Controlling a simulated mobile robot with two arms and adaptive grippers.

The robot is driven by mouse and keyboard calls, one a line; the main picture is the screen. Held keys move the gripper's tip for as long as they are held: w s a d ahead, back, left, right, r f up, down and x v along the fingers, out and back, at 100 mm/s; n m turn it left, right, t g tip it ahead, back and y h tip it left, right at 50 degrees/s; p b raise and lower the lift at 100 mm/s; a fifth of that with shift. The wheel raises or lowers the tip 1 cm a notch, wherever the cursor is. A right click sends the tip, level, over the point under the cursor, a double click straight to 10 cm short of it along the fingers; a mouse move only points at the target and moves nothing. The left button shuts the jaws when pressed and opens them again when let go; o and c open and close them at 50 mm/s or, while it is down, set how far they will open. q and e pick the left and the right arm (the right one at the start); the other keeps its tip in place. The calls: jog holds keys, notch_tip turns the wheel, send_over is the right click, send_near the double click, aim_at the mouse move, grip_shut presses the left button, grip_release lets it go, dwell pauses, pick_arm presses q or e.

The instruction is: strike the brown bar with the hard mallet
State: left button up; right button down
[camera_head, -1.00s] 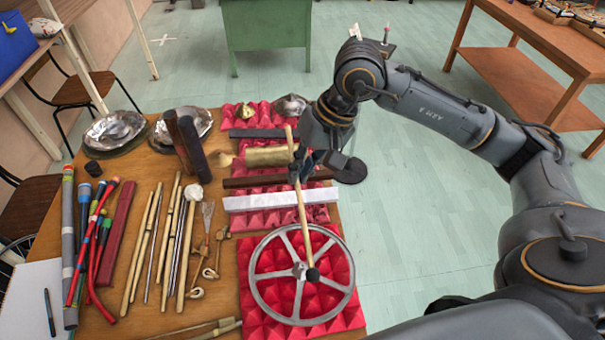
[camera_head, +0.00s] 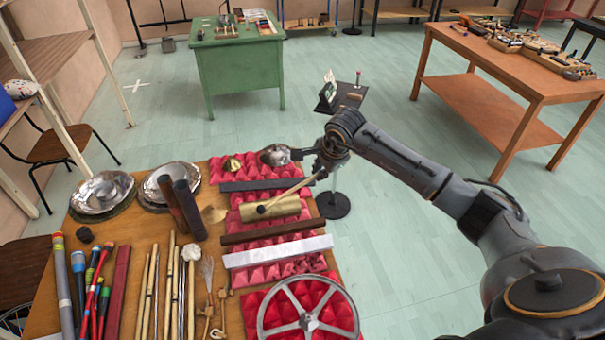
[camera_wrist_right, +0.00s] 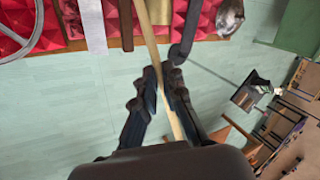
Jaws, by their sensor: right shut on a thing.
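The brown bar (camera_head: 275,231) lies across red foam on the table, between a white bar and a brass cylinder. It also shows in the right wrist view (camera_wrist_right: 126,25). My right gripper (camera_head: 319,173) is shut on the wooden stick of the mallet (camera_head: 288,192), beyond the table's right edge. The head appears apart from the brown bar. The wrist view shows the stick (camera_wrist_right: 151,40) between my fingers. My left gripper is not in view.
Near the brown bar are the white bar (camera_head: 278,250), brass cylinder (camera_head: 270,208), dark grey bar (camera_head: 265,185) and a spoked wheel (camera_head: 308,322). Sticks and tubes crowd the table's left. A black round stand (camera_head: 333,205) is beside the right edge.

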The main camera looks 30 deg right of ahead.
jog(key=d, duration=0.1)
jog(key=d+f+m, duration=0.1)
jog(key=d+m+h, duration=0.1)
jog(key=shift+w+d+f+p, duration=0.15)
jog(key=shift+d+f+p, duration=0.15)
jog(key=shift+f, duration=0.05)
jog(key=shift+b, duration=0.45)
notch_tip(320, 180, down, 5)
jog(key=b, duration=0.4)
